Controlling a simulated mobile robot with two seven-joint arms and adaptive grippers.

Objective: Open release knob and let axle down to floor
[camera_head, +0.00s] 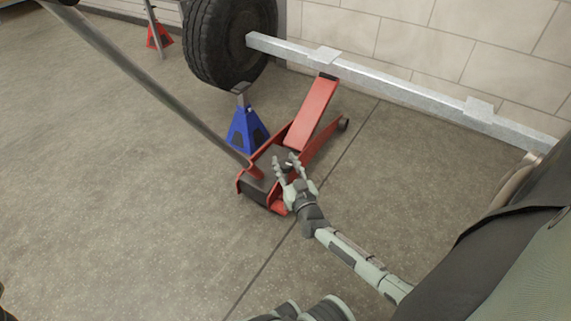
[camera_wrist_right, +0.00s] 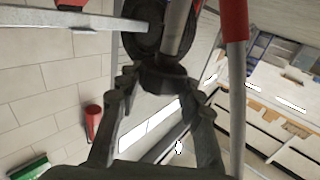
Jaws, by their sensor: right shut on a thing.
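The red floor jack (camera_head: 316,108) stands on the floor, its lifting arm raised with its upper end at the silver axle beam (camera_head: 420,92). The beam runs along the wall from the tire (camera_head: 231,38) and is off the floor. The jack's long grey handle (camera_head: 150,82) slants up to the left. My right gripper (camera_head: 287,167) is at the jack's handle end. In the right wrist view its fingers are shut on a dark round part that looks like the release knob (camera_wrist_right: 164,77), at the base of a grey rod. My left gripper is not in view.
A blue jack stand (camera_head: 246,131) stands just left of the jack, below the tire. A red stand (camera_head: 159,37) is at the back left. A block wall (camera_head: 420,35) stands behind the beam. The floor (camera_head: 120,200) at front left is clear.

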